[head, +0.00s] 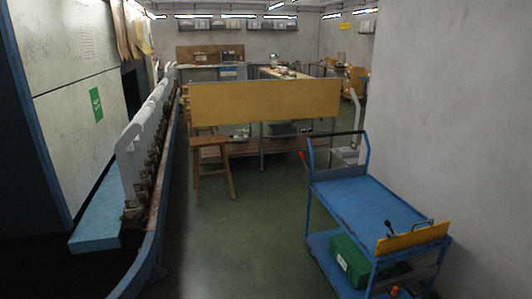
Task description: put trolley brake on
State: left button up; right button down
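The blue trolley (365,200) stands at the right in the head view, beside the grey wall. It has a flat, empty upper shelf, a lower shelf and a dark push handle (338,134) at its far end. A yellow panel (412,239) spans its near end. A small dark-knobbed lever (390,227) rises tilted beside this panel. A small orange-red part (394,291) shows low under the near end; I cannot tell whether it or the lever is the brake. The wheels are hidden or out of frame. Neither of my grippers is in view.
A green box (352,262) sits on the trolley's lower shelf. A long machine with a row of grey upright boards (135,150) runs along the left. A wooden stool (212,165) and a bench with a tan panel (265,102) stand ahead. The green floor (235,245) between machine and trolley is clear.

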aim_at(308, 170)
jog(key=i, duration=3.4)
jog(key=u, duration=0.3)
